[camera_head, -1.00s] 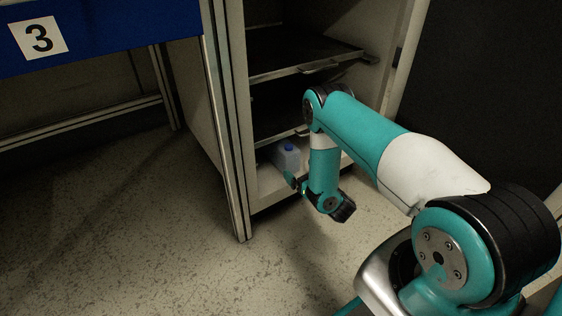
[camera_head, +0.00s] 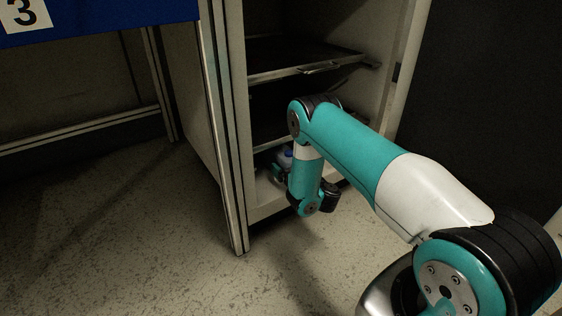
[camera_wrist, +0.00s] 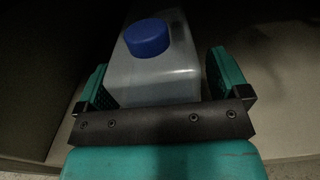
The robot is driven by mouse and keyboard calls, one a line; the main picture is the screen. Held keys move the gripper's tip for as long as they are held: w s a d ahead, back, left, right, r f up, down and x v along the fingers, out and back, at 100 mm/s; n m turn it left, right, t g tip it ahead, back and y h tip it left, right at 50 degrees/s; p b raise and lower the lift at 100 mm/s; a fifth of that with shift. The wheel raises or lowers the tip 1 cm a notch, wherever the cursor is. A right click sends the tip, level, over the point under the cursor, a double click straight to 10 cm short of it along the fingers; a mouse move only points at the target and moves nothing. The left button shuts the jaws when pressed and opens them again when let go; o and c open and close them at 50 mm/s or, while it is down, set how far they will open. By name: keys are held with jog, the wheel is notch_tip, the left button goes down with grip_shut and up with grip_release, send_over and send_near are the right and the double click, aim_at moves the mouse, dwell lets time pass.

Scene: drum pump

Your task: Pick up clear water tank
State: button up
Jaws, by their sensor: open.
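The clear water tank (camera_wrist: 155,72) is a pale translucent container with a blue cap (camera_wrist: 147,37). In the wrist view it stands between the two teal fingers of my open gripper (camera_wrist: 160,80), with a small dark gap visible at each side. In the head view the tank (camera_head: 284,158) is on the bottom of the cabinet, mostly hidden behind my arm. My gripper's fingers are largely hidden there too. The lower part of the tank is hidden by the gripper body in the wrist view.
The open cabinet (camera_head: 237,170) has dark shelves (camera_head: 305,66) above the tank and side walls close to my arm. A blue-edged table (camera_head: 110,18) marked 3 stands at left. The floor (camera_head: 130,230) in front is clear.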

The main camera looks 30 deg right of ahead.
jog(key=shift+c, duration=0.2)
jog(key=c, duration=1.1)
jog(key=shift+c, duration=1.1)
jog(key=shift+r, duration=0.2)
